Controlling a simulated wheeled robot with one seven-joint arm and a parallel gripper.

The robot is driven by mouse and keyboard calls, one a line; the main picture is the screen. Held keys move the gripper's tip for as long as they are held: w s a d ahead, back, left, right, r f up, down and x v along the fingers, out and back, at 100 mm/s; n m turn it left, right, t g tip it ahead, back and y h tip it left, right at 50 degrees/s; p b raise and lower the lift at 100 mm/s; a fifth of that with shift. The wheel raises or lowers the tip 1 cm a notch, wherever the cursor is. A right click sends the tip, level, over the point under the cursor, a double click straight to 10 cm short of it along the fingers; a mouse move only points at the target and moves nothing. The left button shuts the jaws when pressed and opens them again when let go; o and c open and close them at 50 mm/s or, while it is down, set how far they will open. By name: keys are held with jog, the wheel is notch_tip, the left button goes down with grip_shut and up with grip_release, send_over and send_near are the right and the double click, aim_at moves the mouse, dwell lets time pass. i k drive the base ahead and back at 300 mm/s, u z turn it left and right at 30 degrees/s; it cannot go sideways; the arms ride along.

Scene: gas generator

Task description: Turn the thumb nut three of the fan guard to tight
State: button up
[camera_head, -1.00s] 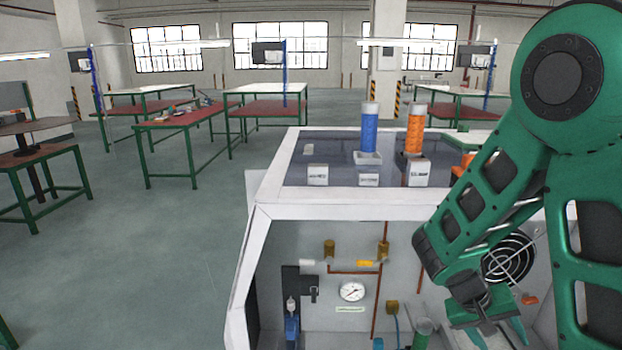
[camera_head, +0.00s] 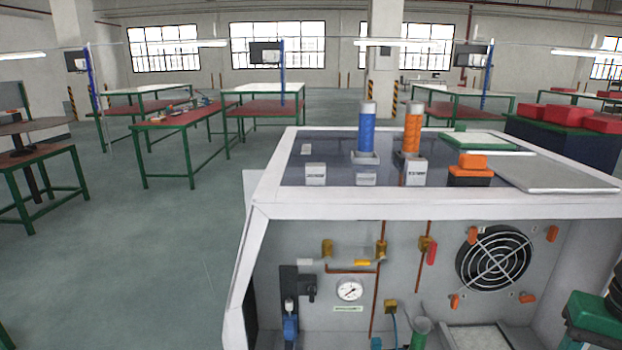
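The fan guard (camera_head: 495,258) is a round wire grille over a dark fan on the back panel of the generator, right of centre. Orange thumb nuts stand around it: upper left (camera_head: 473,234), upper right (camera_head: 552,233), lower left (camera_head: 454,301) and lower right (camera_head: 527,297). The upper two and the lower left look upright or slightly tilted; the lower right lies more sideways. No number is readable, so which is three I cannot tell. My gripper's fingers are not visible.
The white cabinet frame (camera_head: 430,208) surrounds the open bay. Left of the fan are a pressure gauge (camera_head: 349,290), brass valves, copper pipes and a red lever (camera_head: 432,254). Blue (camera_head: 368,132) and orange (camera_head: 413,132) cylinders stand on top. Space before the fan guard is clear.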

aim_at(524, 298)
jog(key=z, duration=1)
jog(key=k, duration=1.3)
jog(key=u, duration=0.55)
jog(key=i, duration=1.55)
jog(key=z, duration=0.3)
